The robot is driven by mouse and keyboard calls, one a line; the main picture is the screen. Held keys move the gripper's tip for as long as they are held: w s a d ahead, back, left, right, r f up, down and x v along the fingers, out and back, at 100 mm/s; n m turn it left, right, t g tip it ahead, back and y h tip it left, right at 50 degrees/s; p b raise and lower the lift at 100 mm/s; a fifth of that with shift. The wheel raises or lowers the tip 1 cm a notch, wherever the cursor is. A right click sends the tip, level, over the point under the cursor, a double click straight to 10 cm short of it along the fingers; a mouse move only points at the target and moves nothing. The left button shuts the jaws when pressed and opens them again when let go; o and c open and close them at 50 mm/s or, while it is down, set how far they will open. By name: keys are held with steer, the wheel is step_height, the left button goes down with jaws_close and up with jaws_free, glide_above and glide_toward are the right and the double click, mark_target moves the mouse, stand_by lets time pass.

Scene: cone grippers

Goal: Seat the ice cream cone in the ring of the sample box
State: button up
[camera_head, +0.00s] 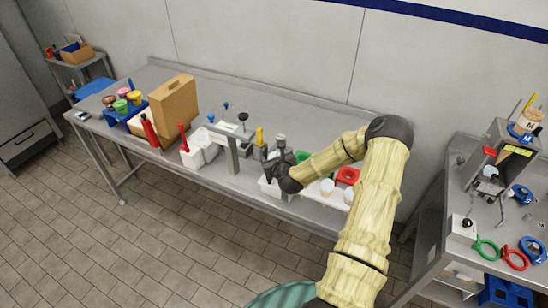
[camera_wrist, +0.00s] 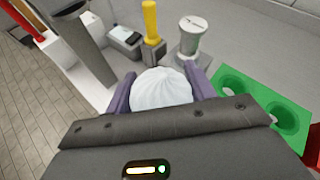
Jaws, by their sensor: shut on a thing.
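My gripper (camera_wrist: 162,88) has its two purple fingers shut on the ice cream cone (camera_wrist: 161,90). Only its white, swirled, rounded top shows between the fingers; the part below is hidden. In the head view my gripper (camera_head: 270,162) is over the middle of the long steel bench, and the cone cannot be made out there. A tan box (camera_head: 174,102) with an upright panel stands at the bench's left part, well away from my gripper. I cannot tell whether it is the sample box, and no ring is clearly visible on it.
A green holder with round holes (camera_wrist: 235,88) lies right of my gripper. A yellow-handled tool (camera_wrist: 150,20) and a pale cylinder (camera_wrist: 192,38) stand just beyond. A grey post (camera_head: 231,155) and a red bottle (camera_head: 150,131) stand toward the tan box. A blue rack (camera_head: 128,108) holds coloured cups.

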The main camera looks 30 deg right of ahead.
steer(key=shift+f+b, duration=0.35)
steer(key=shift+f, duration=0.1)
steer(key=o, duration=0.8)
steer(key=shift+o, duration=0.2)
steer(key=shift+s, duration=0.1)
steer(key=v, duration=1.4)
steer(key=shift+s+r+b, duration=0.2)
steer(key=shift+r+b, duration=0.1)
steer(key=shift+r, duration=0.2)
steer(key=shift+d+r+p, duration=0.1)
steer(key=shift+d+p, duration=0.15)
steer(key=shift+p, duration=0.25)
